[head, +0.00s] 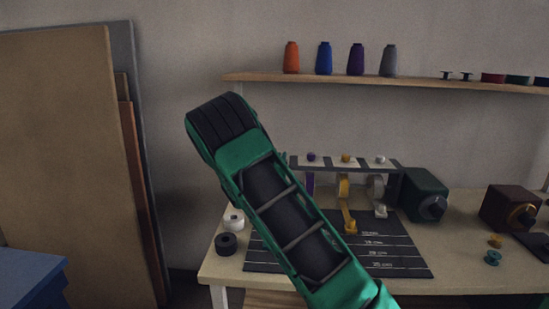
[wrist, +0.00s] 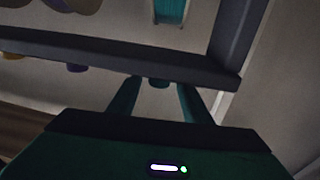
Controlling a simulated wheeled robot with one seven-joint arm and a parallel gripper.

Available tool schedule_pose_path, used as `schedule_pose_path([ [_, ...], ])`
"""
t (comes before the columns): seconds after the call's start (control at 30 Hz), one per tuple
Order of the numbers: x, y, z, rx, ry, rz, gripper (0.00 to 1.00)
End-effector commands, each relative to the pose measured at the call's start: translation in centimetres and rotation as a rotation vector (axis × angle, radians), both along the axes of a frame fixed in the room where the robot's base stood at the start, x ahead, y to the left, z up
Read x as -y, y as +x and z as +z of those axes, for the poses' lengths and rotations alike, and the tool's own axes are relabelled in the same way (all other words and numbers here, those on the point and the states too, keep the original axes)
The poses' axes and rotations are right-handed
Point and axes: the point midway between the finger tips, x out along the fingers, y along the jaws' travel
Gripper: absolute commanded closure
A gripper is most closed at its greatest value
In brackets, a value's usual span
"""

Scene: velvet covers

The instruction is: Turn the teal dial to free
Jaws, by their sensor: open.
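In the wrist view, a small teal dial (wrist: 158,82) sits on the edge of a dark rack bar (wrist: 100,54), with a teal ribbon spool (wrist: 169,11) beyond it. My gripper (wrist: 158,88) is open, its two teal fingers on either side of the dial; I cannot tell whether they touch it. The dial's setting and any marking are too dark to read.
The rack stands on a pale table (head: 455,258) behind a dark marked mat (head: 400,262). A dark green box with a knob (head: 424,190) and a brown box (head: 509,206) stand to its right. White and black rolls lie at left. A shelf (head: 420,84) with thread cones hangs above.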

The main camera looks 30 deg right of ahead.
Motion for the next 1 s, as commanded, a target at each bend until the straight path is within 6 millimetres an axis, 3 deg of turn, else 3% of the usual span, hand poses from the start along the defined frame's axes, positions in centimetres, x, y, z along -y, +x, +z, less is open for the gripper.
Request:
schedule_pose_path([
  [0.2, 1.4, 1.6, 0.0, 0.001, 0.001, -0.001, 0.55],
  [0.57, 1.6, 1.9, 0.0, 0.000, 0.001, 0.000, 0.55],
  [0.73, 1.6, 1.9, 0.0, 0.000, 0.001, 0.001, 0.96],
  [1.0, 1.5, 1.9, 0.0, 0.001, 0.002, 0.015, 0.96],
])
